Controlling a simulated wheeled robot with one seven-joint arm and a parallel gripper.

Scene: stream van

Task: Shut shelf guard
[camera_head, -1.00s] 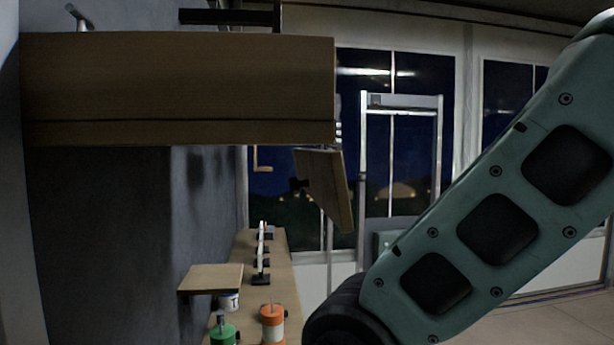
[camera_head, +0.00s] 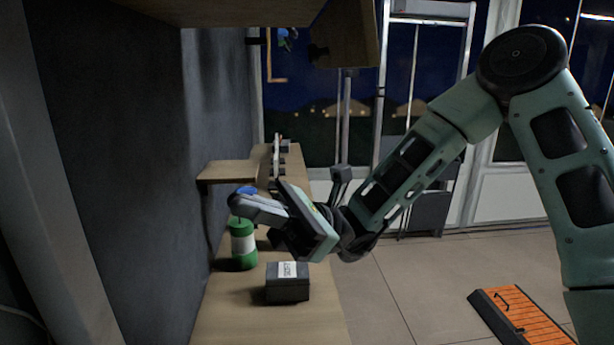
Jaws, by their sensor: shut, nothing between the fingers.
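A wooden panel with a dark knob (camera_head: 343,42), which looks like the shelf guard, stands swung out at the end of the wooden upper shelf unit (camera_head: 225,8). Its top is cut off by the frame edge. My gripper (camera_head: 238,200) is shut and empty, low over the counter and well below and left of the panel. It does not touch the panel. The gripper's fingers point left, in front of the small wall shelf and above a green-and-white jar (camera_head: 243,246).
A dark box with a white label (camera_head: 288,283) stands on the wooden counter (camera_head: 255,325). A small wooden shelf (camera_head: 225,172) juts from the dark wall at left. Windows and a metal-framed door are behind. An orange-topped item (camera_head: 522,318) lies on the otherwise open floor at right.

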